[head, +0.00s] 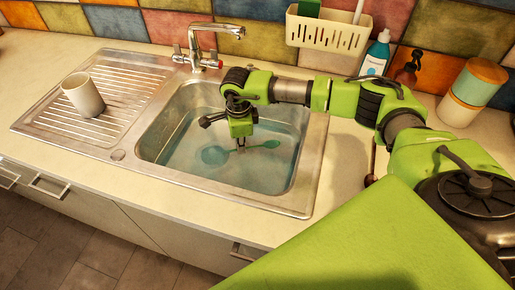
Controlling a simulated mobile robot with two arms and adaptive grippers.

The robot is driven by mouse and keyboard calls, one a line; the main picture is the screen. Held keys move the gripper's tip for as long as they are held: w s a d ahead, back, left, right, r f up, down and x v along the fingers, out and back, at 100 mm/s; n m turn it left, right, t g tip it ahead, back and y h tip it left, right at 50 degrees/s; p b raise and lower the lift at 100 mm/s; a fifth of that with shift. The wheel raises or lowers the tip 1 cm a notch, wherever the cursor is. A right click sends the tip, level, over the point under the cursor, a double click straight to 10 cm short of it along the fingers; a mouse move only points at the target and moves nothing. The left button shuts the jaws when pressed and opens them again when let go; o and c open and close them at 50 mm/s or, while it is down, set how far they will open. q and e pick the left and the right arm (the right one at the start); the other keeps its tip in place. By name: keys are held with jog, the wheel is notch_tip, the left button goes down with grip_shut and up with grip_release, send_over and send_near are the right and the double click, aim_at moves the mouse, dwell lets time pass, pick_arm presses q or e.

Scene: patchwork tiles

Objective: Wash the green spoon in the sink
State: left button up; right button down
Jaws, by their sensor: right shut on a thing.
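The green spoon (268,144) is in the sink basin (180,118), lying roughly level with its bowl end to the right. My right gripper (241,145) points down over the middle of the basin, with its fingers shut on the spoon's handle. The basin holds bluish, clear water, and the spoon appears at or just under its surface; the exact depth is hard to tell. My left gripper is out of view.
A chrome faucet (205,42) stands behind the basin. A caddy (328,32) hangs on the tiled wall; a soap bottle (374,58), brown bottle (408,68) and canister (472,92) stand right.

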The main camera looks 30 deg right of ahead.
notch_tip(320, 180, up, 17)
jog(key=p, duration=0.8)
jog(key=shift+p, duration=0.35)
dwell(0.4)
jog(key=shift+f, duration=0.1)
dwell(1.9)
notch_tip(320, 180, up, 4)
jog(key=shift+f+p, duration=0.1)
jog(key=shift+p, duration=0.75)
jog(key=s+a+r+n+b, duration=0.1)
jog(key=s+a+n+b, duration=0.1)
jog(key=s+n, duration=0.7)
jog(key=s+a+r+n+g+y+b, duration=0.1)
jog(key=s+a+n, duration=0.3)
jog(key=s+n, duration=0.5)
jog(key=n+b, duration=0.1)
jog(key=n, duration=0.3)
jog(key=shift+y, duration=0.3)
